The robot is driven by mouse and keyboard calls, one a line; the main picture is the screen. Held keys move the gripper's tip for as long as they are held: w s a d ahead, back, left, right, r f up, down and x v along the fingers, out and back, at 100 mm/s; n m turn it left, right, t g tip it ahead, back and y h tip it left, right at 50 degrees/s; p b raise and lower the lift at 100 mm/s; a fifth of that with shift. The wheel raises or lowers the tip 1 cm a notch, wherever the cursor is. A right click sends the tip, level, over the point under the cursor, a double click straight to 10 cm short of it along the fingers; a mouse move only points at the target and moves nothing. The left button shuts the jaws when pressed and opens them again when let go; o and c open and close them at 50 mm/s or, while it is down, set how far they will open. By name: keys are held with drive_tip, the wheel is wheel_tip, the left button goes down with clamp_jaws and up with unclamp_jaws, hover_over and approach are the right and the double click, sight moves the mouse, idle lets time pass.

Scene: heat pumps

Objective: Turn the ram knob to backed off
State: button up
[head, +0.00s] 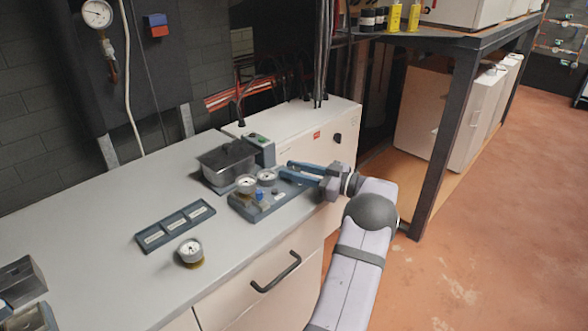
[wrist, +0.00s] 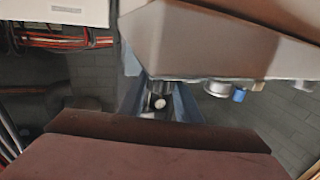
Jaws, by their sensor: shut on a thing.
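The gauge block (head: 248,210) is a blue-grey base on the bench with two round dials, a blue knob (head: 259,195) and a small dark knob. My gripper (head: 285,169) reaches in from the right, with its two blue fingers over the block's right end. In the wrist view my gripper (wrist: 158,101) has its fingers shut on a dark piece with a pale round spot (wrist: 159,102), seemingly the ram knob. The fingers hide most of it in the head view, and I cannot read its setting. The blue knob also shows in the wrist view (wrist: 239,95), which looks upside down.
A lidded grey container (head: 228,160) and a box with a green button (head: 259,142) stand behind the block. A three-slot label tray (head: 175,227) and a loose round gauge (head: 190,250) lie to the left. The bench front left of my arm is clear.

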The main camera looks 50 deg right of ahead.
sight(293, 169)
drive_tip(key=shift+n+g+y, duration=0.7)
drive_tip(key=shift+n+y, duration=0.4)
drive_tip(key=shift+y, duration=0.5)
drive_tip(key=shift+r+n+g+y, duration=0.15)
drive_tip(key=shift+n+g+y, duration=0.15)
drive_tip(key=shift+y, duration=0.1)
drive_tip(key=o, duration=0.8)
wheel_tip(293, 169, up, 10)
drive_tip(key=shift+p, duration=0.3)
